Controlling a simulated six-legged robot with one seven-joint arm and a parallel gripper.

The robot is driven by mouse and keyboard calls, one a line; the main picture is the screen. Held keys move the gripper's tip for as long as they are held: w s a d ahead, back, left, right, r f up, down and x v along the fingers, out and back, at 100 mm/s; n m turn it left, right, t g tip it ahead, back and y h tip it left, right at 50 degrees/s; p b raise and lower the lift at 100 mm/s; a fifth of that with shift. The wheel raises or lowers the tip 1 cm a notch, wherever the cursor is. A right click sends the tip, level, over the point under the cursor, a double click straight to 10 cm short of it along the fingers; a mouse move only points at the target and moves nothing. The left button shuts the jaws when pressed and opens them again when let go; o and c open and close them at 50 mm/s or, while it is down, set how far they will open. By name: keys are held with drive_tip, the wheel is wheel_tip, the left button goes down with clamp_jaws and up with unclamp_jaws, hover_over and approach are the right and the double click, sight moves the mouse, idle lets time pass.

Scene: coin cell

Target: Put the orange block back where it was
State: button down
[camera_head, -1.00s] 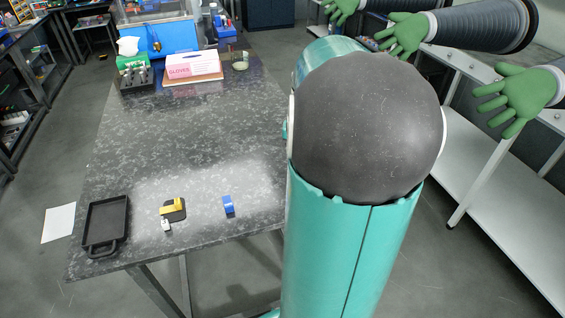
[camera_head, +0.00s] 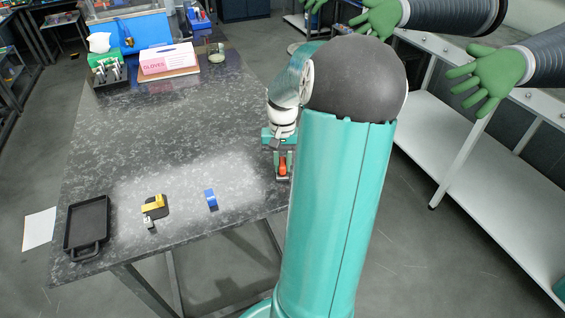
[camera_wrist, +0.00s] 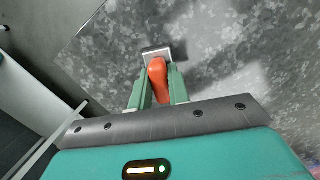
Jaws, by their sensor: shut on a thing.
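The orange block (camera_head: 283,163) is between the fingers of my gripper (camera_head: 283,173), near the table's right edge in the head view. In the wrist view the orange block (camera_wrist: 157,80) is long and rounded, pinched between two green fingers (camera_wrist: 160,88). A pale grey piece (camera_wrist: 151,53) shows at its far end; I cannot tell whether it belongs to the block. My gripper is shut on the block. The block appears to be over the speckled dark table (camera_head: 150,130); its height above it is unclear.
On the table's near part are a blue block (camera_head: 210,198), a yellow piece (camera_head: 153,202) on a black pad, a small grey-white item (camera_head: 150,222) and a black tray (camera_head: 73,240). A glove box (camera_head: 168,60) stands at the back. The middle is clear.

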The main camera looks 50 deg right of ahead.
sight(282, 158)
drive_tip(key=shift+f, duration=0.1)
drive_tip(key=c, duration=1.3)
unclamp_jaws()
drive_tip(key=r, duration=0.4)
drive_tip(key=d+r, duration=0.1)
drive_tip(key=r, duration=0.3)
drive_tip(key=w+r, duration=0.1)
drive_tip(key=r, duration=0.3)
drive_tip(key=shift+d+r, duration=0.1)
drive_tip(key=shift+d, duration=0.1)
drive_tip(key=w+a+r+n+t+h, duration=0.1)
drive_tip(key=w+a+r+n+h, duration=0.1)
drive_tip(key=a, duration=0.8)
drive_tip(key=w+a+r+n+t+h, duration=0.1)
drive_tip(key=w+a+r+n, duration=0.15)
drive_tip(key=a, duration=0.75)
drive_tip(key=s+a+n+t, duration=0.1)
drive_tip(key=s+a+n, duration=0.1)
drive_tip(key=a, duration=0.3)
drive_tip(key=s+a+n+t+y, duration=0.1)
drive_tip(key=s+a+n+t, duration=0.1)
drive_tip(key=a, duration=0.4)
drive_tip(key=s+a+n+t, duration=0.1)
drive_tip(key=s+a+n, duration=0.1)
drive_tip(key=s+a, duration=0.2)
drive_tip(key=shift+s+a+f+t+y, duration=0.1)
drive_tip(key=shift+a+f+t+y, duration=0.05)
drive_tip(key=shift+a, duration=0.4)
drive_tip(key=shift+a+f+t+y, duration=0.15)
drive_tip(key=shift+a, duration=0.4)
